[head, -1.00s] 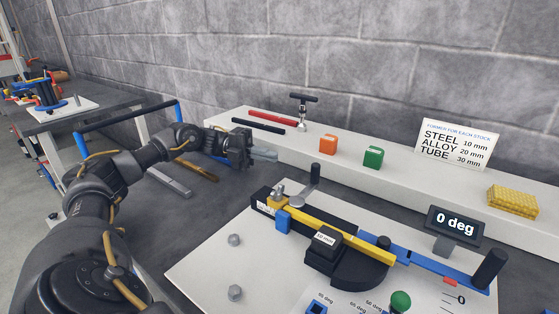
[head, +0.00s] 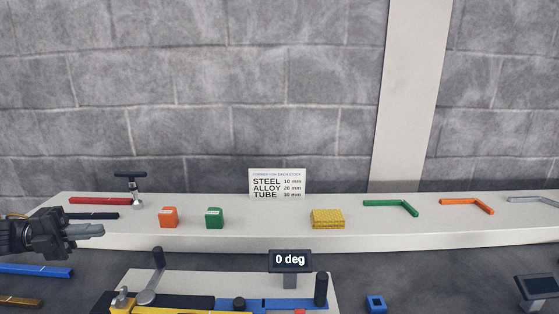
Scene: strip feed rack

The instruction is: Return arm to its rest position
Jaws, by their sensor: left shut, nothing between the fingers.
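My left gripper (head: 88,231) shows at the left edge of the head view, in front of the white shelf. Its fingers are shut and empty and point right. Most of my left arm is out of the picture. My right arm and gripper are not in view. The bending fixture (head: 175,302) lies below, cut off by the bottom edge, with a yellow strip and a blue bar on it. Its display (head: 290,261) reads 0 deg.
The white shelf (head: 270,237) bears a red bar (head: 100,201), a black bar (head: 92,216), an orange block (head: 169,218), a green block (head: 214,217), a yellow block (head: 327,219) and bent strips (head: 392,206). A blue bar (head: 36,270) lies below my gripper. A small blue square piece (head: 376,304) lies at the bottom.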

